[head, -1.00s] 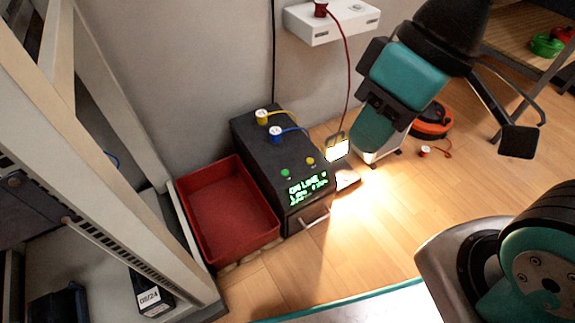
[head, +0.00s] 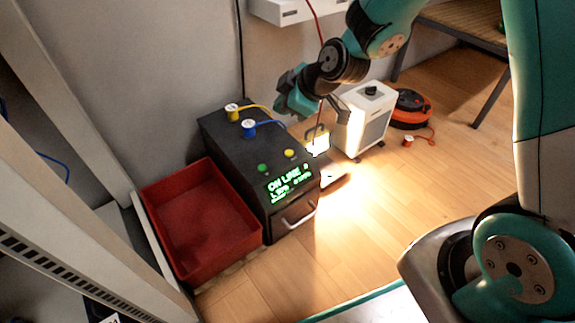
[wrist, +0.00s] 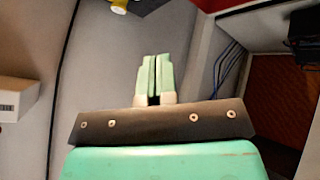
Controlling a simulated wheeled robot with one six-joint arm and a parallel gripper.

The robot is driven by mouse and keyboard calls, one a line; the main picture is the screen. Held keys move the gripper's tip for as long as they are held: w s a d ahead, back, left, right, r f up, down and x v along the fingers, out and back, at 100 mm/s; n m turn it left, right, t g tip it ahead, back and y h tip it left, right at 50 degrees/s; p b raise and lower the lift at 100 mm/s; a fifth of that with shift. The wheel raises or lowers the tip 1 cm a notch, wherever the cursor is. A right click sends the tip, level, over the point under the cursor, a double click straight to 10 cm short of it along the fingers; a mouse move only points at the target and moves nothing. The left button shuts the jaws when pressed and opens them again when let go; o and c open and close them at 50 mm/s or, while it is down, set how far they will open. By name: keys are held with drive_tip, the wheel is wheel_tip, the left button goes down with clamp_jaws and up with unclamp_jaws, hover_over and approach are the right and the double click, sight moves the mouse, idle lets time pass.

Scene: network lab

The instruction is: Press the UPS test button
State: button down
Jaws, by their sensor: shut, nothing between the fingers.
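The UPS is a black box (head: 235,150) on the floor against the wall, with a lit green "ON LINE" display (head: 288,183) on its front. A green button (head: 262,168) and a yellow button (head: 289,153) sit on top near the display. I cannot read which is the test button. My gripper (head: 290,103) hangs above and behind the box's right side, apart from both buttons. In the wrist view its two teal fingers (wrist: 153,77) are shut together and empty.
Yellow (head: 232,111) and blue (head: 249,128) plugs stand on the box's rear top, with cables. A red tray (head: 250,235) is at its left, a glowing lamp (head: 318,143) at its right. A white unit (head: 363,120) stands behind. Floor in front is clear.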

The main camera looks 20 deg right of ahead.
drive_tip(key=n+t+b, duration=0.1)
drive_tip(key=n, duration=0.1)
hover_over(289, 154)
wheel_tip(289, 154, down, 6)
drive_tip(key=f, duration=0.1)
drive_tip(key=shift+r+h, duration=0.25)
drive_tip(key=shift+h, duration=0.15)
wheel_tip(289, 154, down, 9)
drive_tip(key=b, duration=0.7)
drive_tip(key=shift+r, duration=0.1)
drive_tip(key=shift+m, duration=0.3)
idle(0.9)
drive_tip(key=shift+f+b, duration=0.35)
drive_tip(key=shift+f, duration=0.1)
drive_tip(key=shift+f+b, duration=0.3)
drive_tip(key=shift+f, duration=0.05)
idle(0.4)
drive_tip(key=shift+r, duration=0.15)
drive_tip(key=shift+r+p, duration=0.65)
